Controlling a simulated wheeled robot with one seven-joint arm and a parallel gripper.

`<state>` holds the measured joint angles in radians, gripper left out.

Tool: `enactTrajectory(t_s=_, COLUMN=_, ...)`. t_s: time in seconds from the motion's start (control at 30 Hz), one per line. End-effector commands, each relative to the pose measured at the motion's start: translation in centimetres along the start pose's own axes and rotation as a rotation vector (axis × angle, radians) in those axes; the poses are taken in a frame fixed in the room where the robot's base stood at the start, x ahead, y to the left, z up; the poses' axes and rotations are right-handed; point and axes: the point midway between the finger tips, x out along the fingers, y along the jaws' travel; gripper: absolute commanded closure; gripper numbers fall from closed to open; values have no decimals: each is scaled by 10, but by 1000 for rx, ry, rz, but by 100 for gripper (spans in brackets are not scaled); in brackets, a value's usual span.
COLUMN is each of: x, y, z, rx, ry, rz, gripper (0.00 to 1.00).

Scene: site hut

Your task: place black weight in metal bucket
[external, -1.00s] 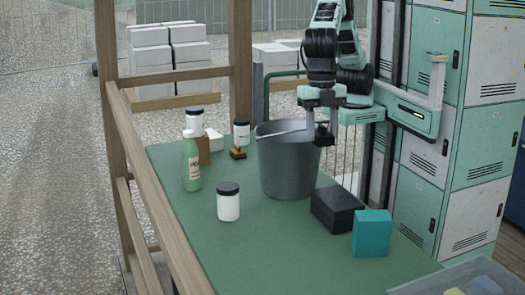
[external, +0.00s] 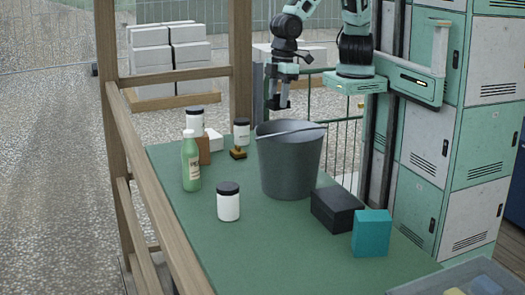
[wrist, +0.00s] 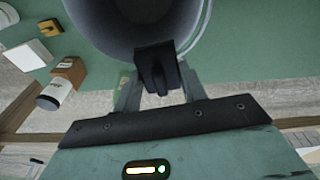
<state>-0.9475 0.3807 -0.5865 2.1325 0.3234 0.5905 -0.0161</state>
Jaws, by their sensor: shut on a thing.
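The grey metal bucket (external: 288,170) stands upright on the green table (external: 265,240), with its handle lying across the rim. My gripper (external: 279,101) is shut on the black weight (wrist: 157,68) and holds it above the bucket's far side. In the wrist view the bucket (wrist: 103,32) fills the top, and the weight between the fingers overlaps the near part of its rim. The weight is small and dark in the external view, and its lower end is clear of the rim. The inside of the bucket looks empty in the wrist view.
A black box (external: 337,209) and teal box (external: 371,235) stand right of the bucket. A white jar (external: 228,206), a green bottle (external: 191,165) and several small items stand left. A clear tray (external: 440,283) is at the front right. Lockers (external: 423,140) stand behind right.

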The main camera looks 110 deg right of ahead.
Motion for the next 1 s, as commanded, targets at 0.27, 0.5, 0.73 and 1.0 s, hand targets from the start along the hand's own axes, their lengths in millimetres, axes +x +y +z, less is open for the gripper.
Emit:
enactTrajectory(t_s=0.27, x=2, y=34, z=20, rx=171, ry=-4, rz=23, gripper=100)
enactTrajectory(t_s=0.5, x=44, y=34, z=24, rx=169, ry=-4, rz=24, gripper=100)
enactTrajectory(t_s=0.73, x=86, y=33, z=29, rx=167, ry=-4, rz=22, gripper=100)
enactTrajectory(t_s=1.0, x=122, y=33, z=33, rx=166, ry=-3, rz=22, gripper=100)
